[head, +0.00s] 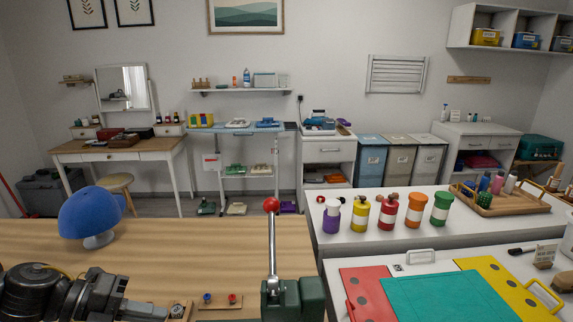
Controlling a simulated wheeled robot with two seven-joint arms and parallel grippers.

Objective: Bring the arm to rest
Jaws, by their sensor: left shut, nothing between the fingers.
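My left arm comes in at the lower left, dark and grey, low over the wooden table. My left gripper (150,312) is at its right end, close to the bottom edge of the head view and partly cut off. It is shut and holds nothing. My right arm and gripper are not in view.
A blue dome (91,212) stands on the wooden table (190,250). A green lever device with a red knob (271,205) rises right of my gripper. Several coloured bottles and a wooden tray (516,204) stand on the white counter. The table's middle is clear.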

